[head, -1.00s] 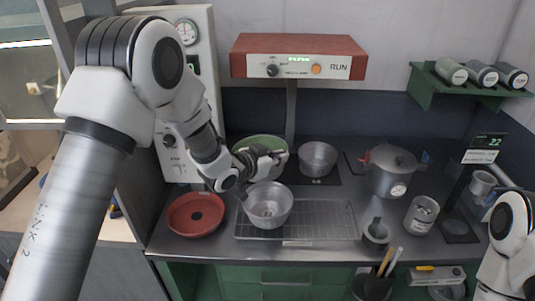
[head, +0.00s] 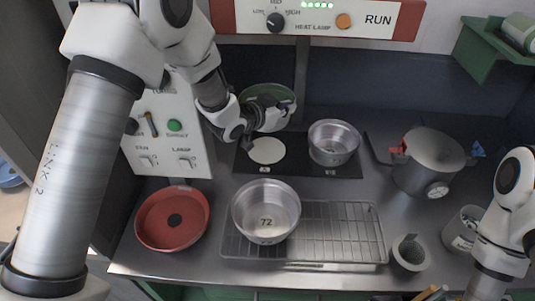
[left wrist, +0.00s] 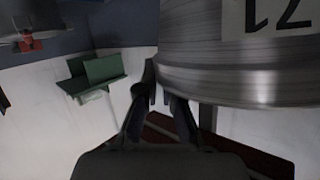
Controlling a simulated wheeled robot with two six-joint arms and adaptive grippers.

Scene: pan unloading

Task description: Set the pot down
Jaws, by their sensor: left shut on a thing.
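A silver pot with a green inside (head: 284,97) is held by my left gripper (head: 264,112). It appears above and behind a bare round pale spot (head: 267,150) on the left half of a black hob. In the left wrist view my gripper (left wrist: 162,88) is close against the silver pot wall (left wrist: 215,75), with a partly cut-off white number label. The exact hold is dark and partly hidden. Another silver pot marked 72 (head: 266,228) stands on the wire rack (head: 335,235). Part of my right arm shows at the right edge; its gripper is out of view.
A silver pot (head: 333,145) stands on the right half of the hob (head: 300,167). A lidded stockpot (head: 430,160) is further right. A red pan (head: 172,218) lies left of the rack. The red heat lamp (head: 318,20) hangs above. Bare rack lies right of the 72 pot.

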